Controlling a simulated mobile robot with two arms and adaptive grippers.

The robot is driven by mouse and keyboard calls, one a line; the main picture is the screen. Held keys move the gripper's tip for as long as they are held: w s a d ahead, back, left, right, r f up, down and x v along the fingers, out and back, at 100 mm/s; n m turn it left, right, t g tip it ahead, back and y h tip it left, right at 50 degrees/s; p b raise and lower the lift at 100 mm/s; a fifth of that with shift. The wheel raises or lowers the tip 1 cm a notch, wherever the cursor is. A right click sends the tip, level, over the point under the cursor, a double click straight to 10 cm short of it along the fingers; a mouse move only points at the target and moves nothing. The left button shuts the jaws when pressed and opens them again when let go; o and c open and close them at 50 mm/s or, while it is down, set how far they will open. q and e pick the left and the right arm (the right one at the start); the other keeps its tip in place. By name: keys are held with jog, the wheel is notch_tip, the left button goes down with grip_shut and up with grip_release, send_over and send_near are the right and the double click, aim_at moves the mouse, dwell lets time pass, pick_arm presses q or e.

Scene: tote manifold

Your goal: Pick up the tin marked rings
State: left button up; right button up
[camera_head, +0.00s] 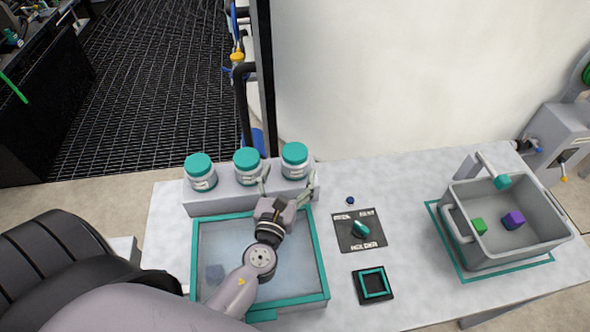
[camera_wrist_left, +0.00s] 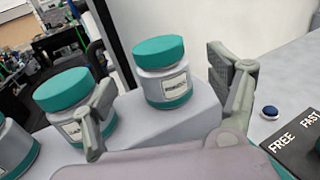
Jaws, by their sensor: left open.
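Three white tins with teal lids stand in a row on a pale grey ledge (camera_head: 232,195): a left tin (camera_head: 201,174), a middle tin (camera_head: 248,167) and a right tin (camera_head: 295,160). Their labels are too small to read surely in either view. My left gripper (camera_head: 287,186) is open in front of the right tin. In the left wrist view the right tin (camera_wrist_left: 162,75) stands upright between the spread fingers, beyond them, with no clear contact. The middle tin (camera_wrist_left: 68,105) is partly behind the left finger. My right gripper is not in view.
A teal-rimmed tray (camera_head: 318,262) lies below my left arm. To its right are a dark panel with a teal knob (camera_head: 361,229), a small blue button (camera_head: 350,200) and a square teal frame (camera_head: 373,283). A grey tote (camera_head: 515,250) with green and purple blocks stands at right.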

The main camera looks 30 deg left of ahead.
aim_at(295, 150)
pick_arm(q)
jog(key=x, duration=0.2)
jog(key=p+x, duration=0.1)
jog(key=x, duration=0.4)
jog(key=shift+w+a+r, duration=0.1)
jog(key=shift+w+r, duration=0.1)
jog(key=shift+r, duration=0.05)
jog(key=shift+s, duration=0.1)
jog(key=shift+c, duration=0.5)
jog(key=c, duration=1.2)
